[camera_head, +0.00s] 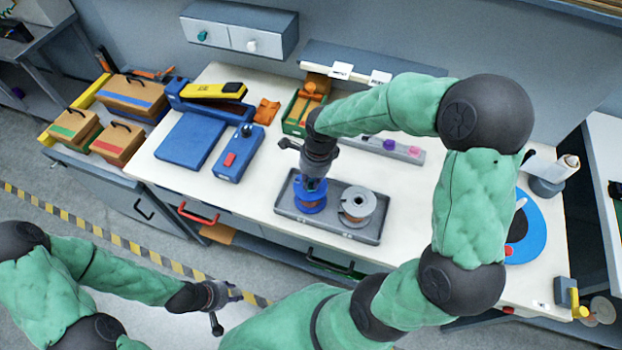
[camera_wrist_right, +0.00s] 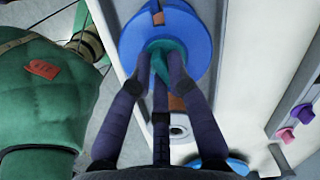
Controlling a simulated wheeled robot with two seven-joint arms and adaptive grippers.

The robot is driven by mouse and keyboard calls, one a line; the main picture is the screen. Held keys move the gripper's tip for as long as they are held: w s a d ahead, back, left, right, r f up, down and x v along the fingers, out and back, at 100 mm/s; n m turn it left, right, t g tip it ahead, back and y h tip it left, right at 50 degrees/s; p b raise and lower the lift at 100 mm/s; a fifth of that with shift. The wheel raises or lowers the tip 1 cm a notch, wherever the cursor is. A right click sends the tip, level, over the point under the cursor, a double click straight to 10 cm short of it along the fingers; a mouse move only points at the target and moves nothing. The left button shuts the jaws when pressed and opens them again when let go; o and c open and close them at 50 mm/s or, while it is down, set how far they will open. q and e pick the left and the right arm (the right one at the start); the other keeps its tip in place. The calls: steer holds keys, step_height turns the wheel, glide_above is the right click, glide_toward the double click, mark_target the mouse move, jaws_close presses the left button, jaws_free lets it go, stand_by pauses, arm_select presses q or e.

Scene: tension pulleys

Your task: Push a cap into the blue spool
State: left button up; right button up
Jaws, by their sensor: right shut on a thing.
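The blue spool (camera_head: 311,204) stands in the left part of a grey tray (camera_head: 285,209), wound with something copper-brown. My right gripper (camera_head: 312,184) is over the top of the blue spool, pointing down. In the right wrist view its fingers (camera_wrist_right: 160,60) are shut around a teal cap (camera_wrist_right: 157,46), which sits at the centre of the blue spool's flange (camera_wrist_right: 196,30). The fingers hide part of the cap, and I cannot tell how deep it sits. My left gripper (camera_head: 231,299) is empty, fingers spread, in front of the workbench over the floor.
A grey spool (camera_head: 358,203) stands right of the blue one in the tray. A grey strip (camera_head: 409,152) with purple and pink caps lies behind. Blue cases, a green bin (camera_head: 291,126) and a blue disc (camera_head: 528,245) stand on the white bench.

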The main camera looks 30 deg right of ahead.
steer(key=shift+f, duration=0.1)
steer(key=o, duration=0.9)
steer(key=shift+c, duration=0.2)
step_height(320, 180, up, 12)
steer(key=d, duration=0.1)
steer(key=shift+s, duration=0.35)
steer(key=shift+d, duration=0.1)
